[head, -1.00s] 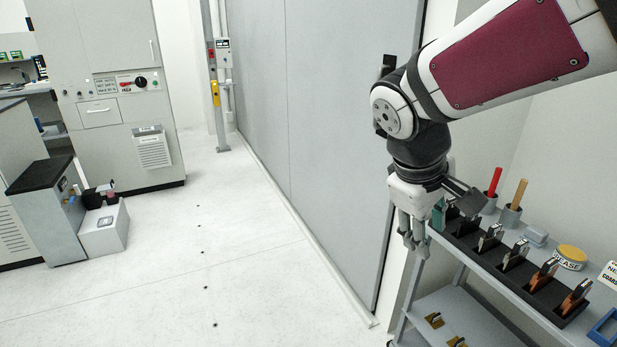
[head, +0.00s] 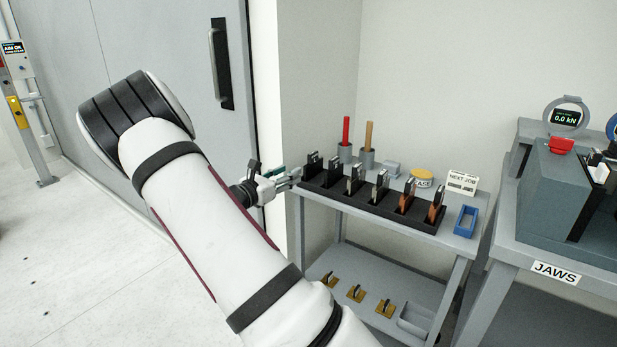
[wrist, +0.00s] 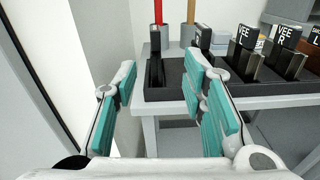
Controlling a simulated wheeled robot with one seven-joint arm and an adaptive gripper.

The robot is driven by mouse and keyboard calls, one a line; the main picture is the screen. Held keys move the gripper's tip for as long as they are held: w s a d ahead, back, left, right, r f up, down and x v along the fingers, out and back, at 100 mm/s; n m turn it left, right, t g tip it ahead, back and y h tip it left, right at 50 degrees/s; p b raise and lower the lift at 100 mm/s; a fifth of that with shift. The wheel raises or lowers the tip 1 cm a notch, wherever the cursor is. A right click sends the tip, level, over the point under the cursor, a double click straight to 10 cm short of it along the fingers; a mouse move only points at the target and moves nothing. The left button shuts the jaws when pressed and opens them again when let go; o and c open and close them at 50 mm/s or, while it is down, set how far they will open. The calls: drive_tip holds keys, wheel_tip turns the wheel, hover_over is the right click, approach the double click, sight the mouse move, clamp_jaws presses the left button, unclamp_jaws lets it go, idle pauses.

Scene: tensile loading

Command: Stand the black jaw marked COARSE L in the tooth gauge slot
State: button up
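My gripper (head: 291,176) is open and empty at the left end of the jaw rack (head: 392,212). In the wrist view its teal finger pads stand apart, with the rack beyond them. A black jaw (wrist: 155,68) stands upright in the leftmost rack slot, seen between the fingertips and apart from them. A second black jaw (wrist: 203,38) stands to its right, partly behind the right finger. I cannot read COARSE L on either one. The head view also shows both black jaws, the leftmost (head: 312,166) and the second (head: 333,169). I cannot make out the tooth gauge slot.
Silver VEE jaws (head: 380,185) and orange-brown jaws (head: 435,207) fill the rack's right part. A blue frame (head: 466,221) lies right. The JAWS bench (head: 510,245) stands further right.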

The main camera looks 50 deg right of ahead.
sight(309, 162)
drive_tip(key=shift+n, duration=0.4)
drive_tip(key=d, duration=0.3)
drive_tip(key=w+d+b, duration=0.1)
drive_tip(key=d, duration=0.5)
drive_tip(key=shift+w+f, duration=0.25)
drive_tip(key=shift+f, duration=0.15)
drive_tip(key=d+b, duration=0.1)
drive_tip(key=d, duration=0.4)
drive_tip(key=shift+f, duration=0.1)
drive_tip(key=shift+t, duration=0.3)
clamp_jaws()
